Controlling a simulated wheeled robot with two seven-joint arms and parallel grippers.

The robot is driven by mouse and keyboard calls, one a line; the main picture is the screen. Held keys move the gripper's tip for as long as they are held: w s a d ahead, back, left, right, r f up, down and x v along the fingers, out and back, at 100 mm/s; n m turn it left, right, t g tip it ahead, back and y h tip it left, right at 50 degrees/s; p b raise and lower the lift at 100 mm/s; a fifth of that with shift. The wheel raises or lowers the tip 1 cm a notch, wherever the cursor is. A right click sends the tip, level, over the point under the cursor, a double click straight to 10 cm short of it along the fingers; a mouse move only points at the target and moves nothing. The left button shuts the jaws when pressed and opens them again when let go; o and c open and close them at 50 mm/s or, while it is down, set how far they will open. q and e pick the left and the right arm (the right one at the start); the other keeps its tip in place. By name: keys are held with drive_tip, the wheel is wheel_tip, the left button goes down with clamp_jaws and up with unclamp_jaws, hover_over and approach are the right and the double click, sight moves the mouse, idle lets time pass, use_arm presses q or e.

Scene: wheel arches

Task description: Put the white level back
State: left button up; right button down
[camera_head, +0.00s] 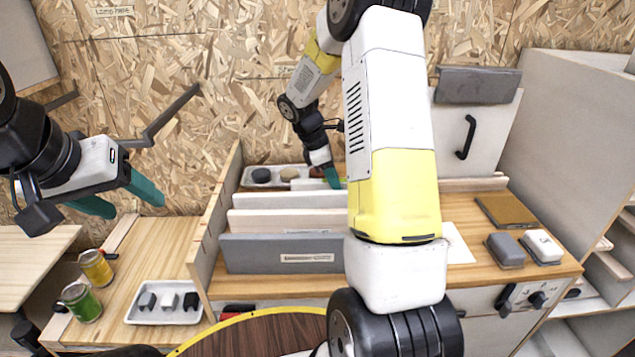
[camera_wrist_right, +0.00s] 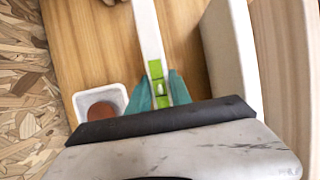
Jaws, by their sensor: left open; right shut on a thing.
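The white level (camera_wrist_right: 148,38), a slim white bar with a bright green vial section, shows in the right wrist view. My right gripper (camera_wrist_right: 160,92) is shut on it at the green section, with teal fingers on both sides. In the head view my right gripper (camera_head: 332,177) is low behind the upright boards, and a white strip that looks like the level (camera_head: 312,184) shows at its fingertips. I cannot tell whether the level touches the wood below. My left gripper (camera_head: 120,198) is open and empty, in the air at the left.
Upright white (camera_head: 285,200), cream (camera_head: 270,222) and grey (camera_head: 250,255) boards stand in front of my right gripper. A white tray (camera_wrist_right: 80,112) lies close beside it. Cans (camera_head: 82,303) and a small-block tray (camera_head: 150,316) occupy the left bench. My right arm hides part of the middle.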

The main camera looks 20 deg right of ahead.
drive_tip(key=shift+f, duration=1.8)
drive_tip(key=c, duration=1.2)
unclamp_jaws()
drive_tip(key=shift+f, duration=0.1)
drive_tip(key=shift+o, duration=0.2)
